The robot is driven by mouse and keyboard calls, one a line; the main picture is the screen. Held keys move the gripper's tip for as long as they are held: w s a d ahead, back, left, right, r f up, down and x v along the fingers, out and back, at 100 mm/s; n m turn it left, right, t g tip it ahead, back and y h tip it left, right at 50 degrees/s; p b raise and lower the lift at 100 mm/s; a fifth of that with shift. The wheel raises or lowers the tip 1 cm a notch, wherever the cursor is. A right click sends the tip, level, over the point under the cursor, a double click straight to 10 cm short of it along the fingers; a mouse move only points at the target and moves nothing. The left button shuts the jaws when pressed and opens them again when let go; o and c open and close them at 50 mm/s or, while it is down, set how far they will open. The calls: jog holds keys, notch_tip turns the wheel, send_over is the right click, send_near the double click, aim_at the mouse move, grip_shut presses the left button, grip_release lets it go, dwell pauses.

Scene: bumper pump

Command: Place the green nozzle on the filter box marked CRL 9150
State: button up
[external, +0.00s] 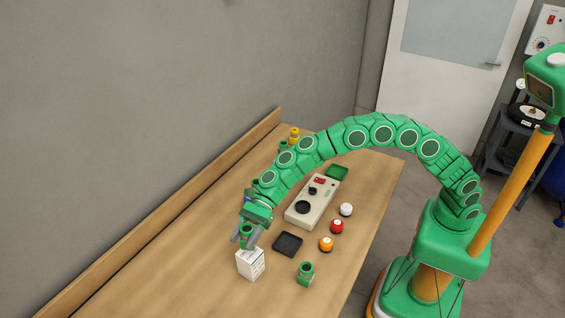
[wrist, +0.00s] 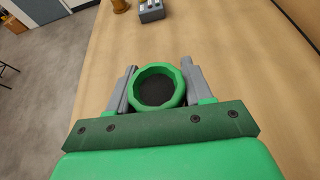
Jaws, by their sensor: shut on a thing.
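My gripper (external: 246,236) is shut on a green nozzle (external: 247,230), low over the left part of the table. In the wrist view the nozzle shows as a green ring (wrist: 158,69) with a dark inside, between the two grey fingers. A white box (external: 250,264) with small print stands directly below the nozzle in the external view; the print is too small to read. I cannot tell whether the nozzle touches the box top. The box is hidden in the wrist view. A second green part (external: 306,273) stands on the table to the right of the box.
A black tray (external: 288,244) lies right of the box. Orange (external: 326,244), red (external: 337,226) and white (external: 346,209) round pieces stand along the table's right side. A wooden ledge runs along the wall.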

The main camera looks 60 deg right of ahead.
aim_at(244, 246)
jog(key=shift+f, duration=1.6)
jog(key=shift+f, duration=0.15)
jog(key=o, duration=1.2)
jog(key=shift+d+r, duration=0.15)
jog(key=shift+r, duration=0.1)
jog(key=v, duration=1.1)
jog(key=shift+w+d+r, duration=0.1)
jog(key=shift+d, duration=0.2)
